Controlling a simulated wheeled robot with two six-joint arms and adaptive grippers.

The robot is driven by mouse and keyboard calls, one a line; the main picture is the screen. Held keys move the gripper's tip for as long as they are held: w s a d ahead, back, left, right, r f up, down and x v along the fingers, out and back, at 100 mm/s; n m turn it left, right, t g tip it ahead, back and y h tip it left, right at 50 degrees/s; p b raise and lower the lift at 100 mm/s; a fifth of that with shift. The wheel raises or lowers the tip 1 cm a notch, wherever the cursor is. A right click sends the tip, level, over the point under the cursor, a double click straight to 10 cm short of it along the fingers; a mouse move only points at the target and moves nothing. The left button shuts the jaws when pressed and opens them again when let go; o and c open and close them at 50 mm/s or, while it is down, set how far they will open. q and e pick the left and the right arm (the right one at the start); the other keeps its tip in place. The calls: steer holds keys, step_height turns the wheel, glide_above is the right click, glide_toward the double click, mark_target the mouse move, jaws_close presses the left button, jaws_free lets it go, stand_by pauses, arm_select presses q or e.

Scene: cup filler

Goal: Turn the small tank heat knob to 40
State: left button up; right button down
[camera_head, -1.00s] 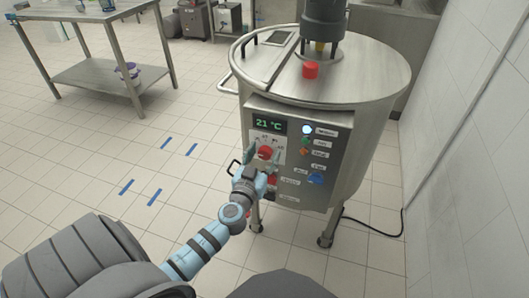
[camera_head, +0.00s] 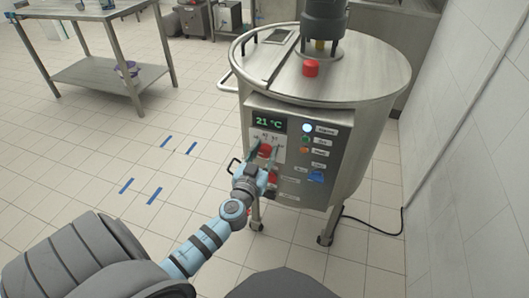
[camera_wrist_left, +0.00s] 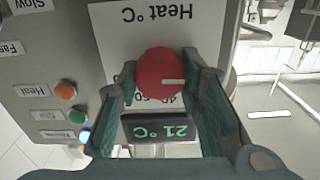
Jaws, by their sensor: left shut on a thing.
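The red heat knob (camera_head: 265,149) is on the white heat plate of the tank's front panel. In the left wrist view the knob (camera_wrist_left: 163,75) is seen upside down, with a white pointer line towards the picture's right. My left gripper (camera_head: 264,152) has a finger on each side of the knob and is shut on it. In the left wrist view both fingers (camera_wrist_left: 165,82) frame the knob and hide part of the scale. The display (camera_head: 267,123) reads 21 °C; it also shows in the wrist view (camera_wrist_left: 158,129). My right gripper is not in view.
The steel tank (camera_head: 350,85) has a red button (camera_head: 310,68) on top. Lit buttons and a blue knob (camera_head: 316,176) are right of the heat plate; another red knob (camera_head: 272,176) is below it. A steel table (camera_head: 100,75) stands back left. Floor between is clear.

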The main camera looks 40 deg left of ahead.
arm_select(q)
steer(key=shift+m, duration=0.9)
steer(key=shift+m+b, duration=0.35)
steer(key=shift+m, duration=0.45)
steer(key=m, duration=0.3)
steer(key=shift+d+f+m, duration=0.1)
steer(key=shift+d+m, duration=0.05)
steer(key=shift+m, duration=0.65)
steer(key=m, duration=0.3)
steer(key=shift+f+m, duration=0.1)
steer(key=shift+m, duration=2)
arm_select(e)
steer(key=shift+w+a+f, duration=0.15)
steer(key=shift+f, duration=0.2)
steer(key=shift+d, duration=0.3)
arm_select(q)
steer(key=o, duration=1.2)
steer(key=shift+c, duration=0.2)
